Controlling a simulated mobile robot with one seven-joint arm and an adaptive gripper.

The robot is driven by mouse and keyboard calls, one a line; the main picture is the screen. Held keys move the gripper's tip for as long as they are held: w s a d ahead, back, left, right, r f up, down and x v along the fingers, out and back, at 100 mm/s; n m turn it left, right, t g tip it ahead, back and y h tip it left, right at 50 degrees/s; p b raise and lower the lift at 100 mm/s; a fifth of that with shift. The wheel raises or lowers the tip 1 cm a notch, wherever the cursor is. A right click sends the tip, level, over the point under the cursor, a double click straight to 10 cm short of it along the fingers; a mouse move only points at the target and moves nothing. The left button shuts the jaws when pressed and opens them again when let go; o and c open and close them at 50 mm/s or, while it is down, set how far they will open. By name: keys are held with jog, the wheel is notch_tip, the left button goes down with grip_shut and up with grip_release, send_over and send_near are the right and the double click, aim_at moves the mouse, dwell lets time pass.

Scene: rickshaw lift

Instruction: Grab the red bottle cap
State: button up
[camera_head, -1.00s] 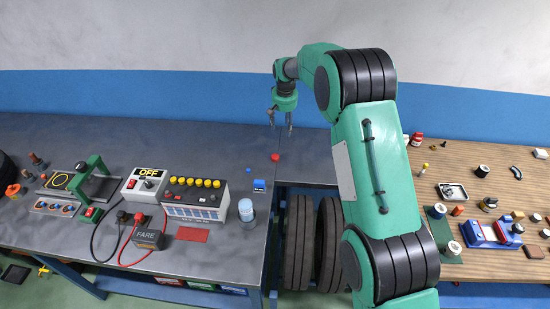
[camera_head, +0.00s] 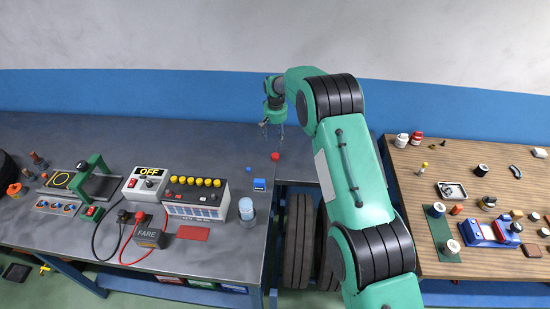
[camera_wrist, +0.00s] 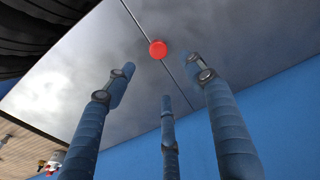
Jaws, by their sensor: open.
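The red bottle cap (camera_head: 275,156) lies on the grey metal table near its right part. In the wrist view the cap (camera_wrist: 158,49) shows as a round red disc beside a seam in the table top. My gripper (camera_head: 272,128) is above the table, behind the cap in the head view. In the wrist view its fingers (camera_wrist: 164,88) are spread apart and empty, with the cap ahead of their tips. The gripper is open and does not touch the cap.
The blue wall (camera_head: 210,95) is behind. A wooden table (camera_head: 470,220) with several items is at right.

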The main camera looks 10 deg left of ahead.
send_over(275, 155)
jog(key=f, duration=0.8)
jog(key=shift+s, duration=0.35)
jog(key=shift+f, duration=0.1)
jog(key=shift+d+f, duration=0.1)
jog(key=shift+f, duration=1.25)
jog(key=shift+w+f, duration=0.15)
jog(key=shift+f, duration=1.05)
jog(key=c, duration=0.8)
